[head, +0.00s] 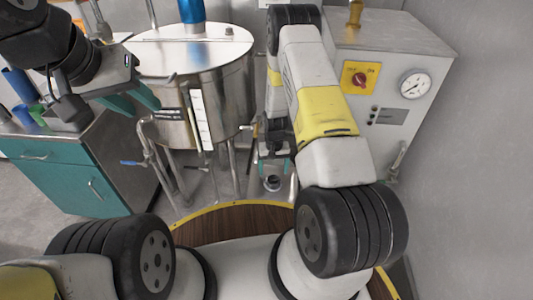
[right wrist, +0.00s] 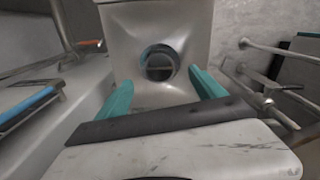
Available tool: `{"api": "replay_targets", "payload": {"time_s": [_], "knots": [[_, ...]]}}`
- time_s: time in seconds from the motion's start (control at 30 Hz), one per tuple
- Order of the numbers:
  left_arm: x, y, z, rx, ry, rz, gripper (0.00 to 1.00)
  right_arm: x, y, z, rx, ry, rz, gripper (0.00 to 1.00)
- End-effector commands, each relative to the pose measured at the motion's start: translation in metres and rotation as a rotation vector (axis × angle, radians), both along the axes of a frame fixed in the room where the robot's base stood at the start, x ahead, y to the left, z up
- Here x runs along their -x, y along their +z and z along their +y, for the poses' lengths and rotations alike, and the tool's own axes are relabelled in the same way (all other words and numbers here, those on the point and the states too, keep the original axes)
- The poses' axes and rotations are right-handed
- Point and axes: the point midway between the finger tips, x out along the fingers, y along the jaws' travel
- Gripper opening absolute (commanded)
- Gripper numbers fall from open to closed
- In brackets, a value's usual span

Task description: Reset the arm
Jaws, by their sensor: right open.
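My left gripper (head: 134,103) is at the upper left of the head view, in front of the steel tank. Its teal fingers are apart with nothing visible between them. My right arm reaches forward through the middle of the head view. Its gripper (head: 273,166) points down between the tank and the grey machine, and the arm partly hides it. In the right wrist view, the right gripper (right wrist: 161,80) is open and empty. A metal surface with a round, dark-centred fitting (right wrist: 159,63) shows beyond and between its fingers; contact cannot be told.
The steel tank (head: 187,65) stands on pipe legs behind the grippers. The grey machine (head: 398,60) with a gauge and red knob stands to the right, near a wall. A teal cabinet (head: 65,185) stands at left. Pipes and blue or orange handles crowd the low area.

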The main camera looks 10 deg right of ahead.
Motion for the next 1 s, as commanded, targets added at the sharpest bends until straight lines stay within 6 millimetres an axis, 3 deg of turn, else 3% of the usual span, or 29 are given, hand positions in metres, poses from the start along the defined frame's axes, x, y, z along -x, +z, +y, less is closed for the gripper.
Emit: {"api": "replay_targets", "payload": {"time_s": [0.13,0.7,0.77,0.87,1.0], "knots": [[0.000,0.000,0.000,0.000,0.000,0.000,0.36,0.000,0.012,0.000,0.000,0.000,0.000,0.79],[0.000,0.000,0.000,0.000,0.000,0.000,0.36,-0.002,0.021,0.000,-0.001,-0.001,-0.005,0.79],[0.000,0.000,0.000,0.000,0.000,0.000,0.36,-0.006,0.035,0.000,-0.006,-0.003,-0.017,0.79],[0.000,0.000,0.000,0.000,0.000,0.000,0.36,-0.014,0.076,0.001,-0.019,-0.006,-0.047,0.79],[0.000,0.000,0.000,0.000,0.000,0.000,0.36,-0.019,0.158,0.005,-0.047,-0.005,-0.107,0.79]]}}
